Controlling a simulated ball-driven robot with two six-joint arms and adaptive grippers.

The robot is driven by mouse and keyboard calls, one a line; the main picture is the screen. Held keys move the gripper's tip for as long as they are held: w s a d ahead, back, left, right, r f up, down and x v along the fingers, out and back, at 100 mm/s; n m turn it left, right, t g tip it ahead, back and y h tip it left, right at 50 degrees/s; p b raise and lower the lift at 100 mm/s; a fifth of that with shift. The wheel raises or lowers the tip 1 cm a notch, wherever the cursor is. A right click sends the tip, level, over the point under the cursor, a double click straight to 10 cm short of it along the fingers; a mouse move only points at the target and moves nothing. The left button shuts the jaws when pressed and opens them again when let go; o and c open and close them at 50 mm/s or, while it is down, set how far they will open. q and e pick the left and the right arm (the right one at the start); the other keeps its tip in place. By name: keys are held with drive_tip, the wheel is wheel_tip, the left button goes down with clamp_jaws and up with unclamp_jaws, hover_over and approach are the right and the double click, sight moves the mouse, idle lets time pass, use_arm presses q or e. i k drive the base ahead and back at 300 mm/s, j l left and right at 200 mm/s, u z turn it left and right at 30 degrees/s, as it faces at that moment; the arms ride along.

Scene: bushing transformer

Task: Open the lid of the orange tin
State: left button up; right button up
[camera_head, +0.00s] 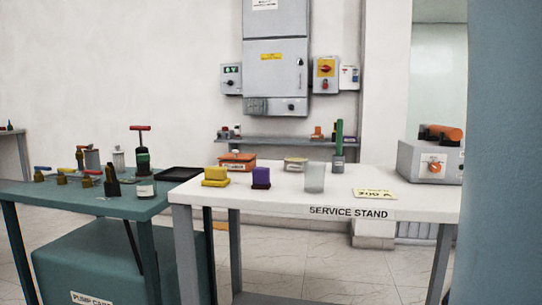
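An orange tin (237,162) sits at the back left of the white service stand (285,203). It is a low, box-like shape with a small dark mark on its front. Its lid looks shut, but it is small in view and I cannot make out the lid's edge clearly. A yellow block-like object stands in front of it to the left.
On the stand are a yellow block (215,176), a purple block (261,177), a translucent cup (314,178), a round tin (296,164), a green-topped item (339,140) and a yellow card (374,193).

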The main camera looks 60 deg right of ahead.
sight(235, 155)
drive_tip(key=z, duration=1.65)
drive_tip(key=i+j+u, duration=0.1)
drive_tip(key=i+u, duration=0.35)
